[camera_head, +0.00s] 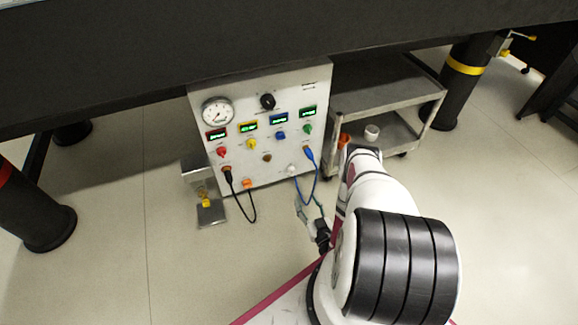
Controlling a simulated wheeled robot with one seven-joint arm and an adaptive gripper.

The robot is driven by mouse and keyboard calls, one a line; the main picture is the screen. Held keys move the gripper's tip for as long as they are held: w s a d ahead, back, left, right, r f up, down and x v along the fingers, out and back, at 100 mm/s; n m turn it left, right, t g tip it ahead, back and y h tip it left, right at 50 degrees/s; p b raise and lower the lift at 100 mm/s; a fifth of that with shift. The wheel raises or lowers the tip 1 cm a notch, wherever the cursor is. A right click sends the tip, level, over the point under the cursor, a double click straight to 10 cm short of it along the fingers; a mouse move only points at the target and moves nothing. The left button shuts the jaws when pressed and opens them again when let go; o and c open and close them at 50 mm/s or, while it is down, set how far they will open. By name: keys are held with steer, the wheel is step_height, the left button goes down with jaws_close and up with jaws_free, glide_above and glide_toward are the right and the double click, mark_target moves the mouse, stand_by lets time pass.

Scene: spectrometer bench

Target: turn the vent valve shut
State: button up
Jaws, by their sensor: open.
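A light grey control panel (245,172) stands upright under the dark bench. It bears a black knob (267,101) at the top and red (221,152), yellow (251,143), blue (280,135) and green (308,128) knobs below small displays. A small metal stand with a yellow part (206,203) is at the panel's left. I cannot tell which of these is the vent valve, as the labels are too small to read. My gripper (309,208) is open and seems empty, low in front of the panel's right side and apart from the knobs. My arm hides part of the floor.
A round gauge (217,112) is at the panel's upper left. A black cable (241,209) and a blue cable (314,177) hang from the panel front, the blue one near my gripper. A grey cart (385,98) stands right. The dark bench edge (280,45) overhangs.

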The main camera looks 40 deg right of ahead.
mark_target(292, 172)
steer(key=b+x, duration=0.2)
steer(key=x, duration=1.2)
jaws_close()
